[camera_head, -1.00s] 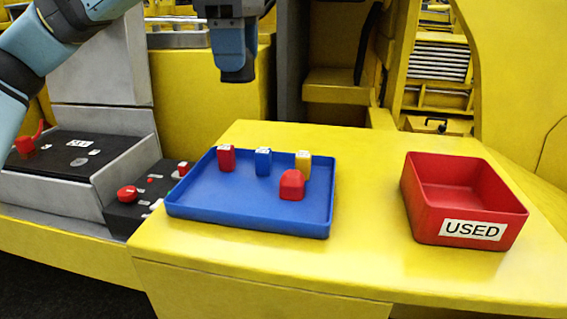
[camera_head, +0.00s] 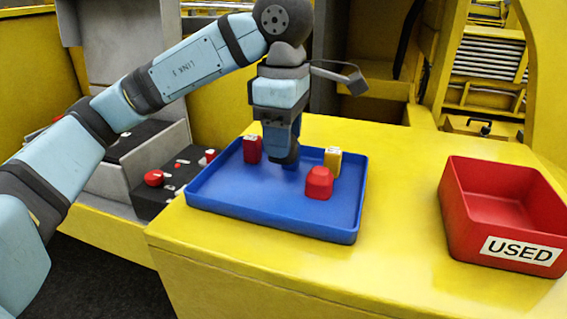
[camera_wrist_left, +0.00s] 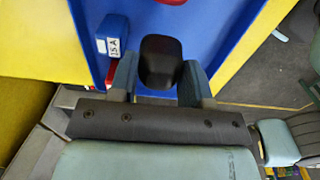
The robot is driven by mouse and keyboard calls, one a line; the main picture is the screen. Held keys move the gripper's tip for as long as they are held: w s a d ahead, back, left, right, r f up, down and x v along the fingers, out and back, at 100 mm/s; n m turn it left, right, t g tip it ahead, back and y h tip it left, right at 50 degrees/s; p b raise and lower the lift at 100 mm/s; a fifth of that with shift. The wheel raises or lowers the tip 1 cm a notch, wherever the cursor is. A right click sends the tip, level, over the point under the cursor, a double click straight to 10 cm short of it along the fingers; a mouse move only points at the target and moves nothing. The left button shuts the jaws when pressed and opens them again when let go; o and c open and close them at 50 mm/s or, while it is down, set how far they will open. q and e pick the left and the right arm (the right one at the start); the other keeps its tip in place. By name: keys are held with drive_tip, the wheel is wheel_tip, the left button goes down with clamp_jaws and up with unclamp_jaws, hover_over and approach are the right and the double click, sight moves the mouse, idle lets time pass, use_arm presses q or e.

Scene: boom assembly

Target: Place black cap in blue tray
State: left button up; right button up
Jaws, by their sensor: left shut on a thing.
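My left gripper (camera_head: 284,148) is over the back part of the blue tray (camera_head: 270,212) and points down. In the left wrist view its two fingers (camera_wrist_left: 160,85) are shut on the black cap (camera_wrist_left: 160,58), one on each side. The blue tray floor (camera_wrist_left: 205,30) lies beneath the cap. I cannot tell whether the cap touches the floor. In the head view the gripper mostly hides the cap. My right gripper is not in view.
In the tray are a red block (camera_head: 252,149), a yellow block (camera_head: 332,161) and a red cap (camera_head: 318,183). A labelled blue block (camera_wrist_left: 112,34) is close left of the fingers in the wrist view. A red bin marked USED (camera_head: 522,250) stands at right.

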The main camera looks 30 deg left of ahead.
sight(284, 184)
use_arm(q)
drive_tip(key=shift+f, duration=2.6)
drive_tip(key=shift+f, duration=0.2)
drive_tip(key=o, duration=0.7)
drive_tip(key=shift+c, duration=0.2)
drive_tip(key=shift+r, duration=0.1)
wheel_tip(284, 184, up, 12)
drive_tip(key=shift+r, duration=0.15)
